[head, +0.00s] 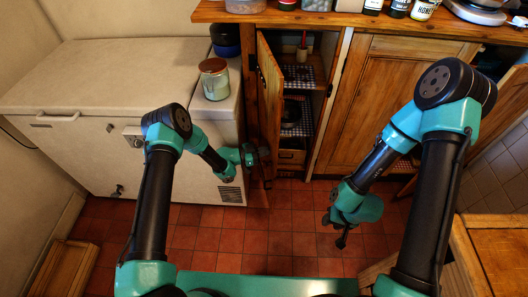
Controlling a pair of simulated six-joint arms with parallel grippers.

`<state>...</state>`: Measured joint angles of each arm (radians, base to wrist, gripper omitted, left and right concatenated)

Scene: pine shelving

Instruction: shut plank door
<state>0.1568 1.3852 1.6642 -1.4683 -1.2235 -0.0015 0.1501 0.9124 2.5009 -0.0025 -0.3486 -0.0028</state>
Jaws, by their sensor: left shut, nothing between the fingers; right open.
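A wooden plank door (270,92) stands open at the narrow cupboard in the middle of the head view. It is swung out toward me, hinged on the cupboard's left side and seen nearly edge-on. My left gripper (262,156) is shut and empty, low at the door's left, outer side. I cannot tell whether it touches the door. My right gripper (342,238) is open and empty, hanging over the floor to the right of the door, clear of the cupboards.
A white chest freezer (95,90) fills the left, with a jar (214,78) on its corner. The cupboard holds shelves with checked cloth (298,76). A closed wooden door (375,95) is right of it; another door (500,100) stands open far right. The tiled floor (285,238) is clear.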

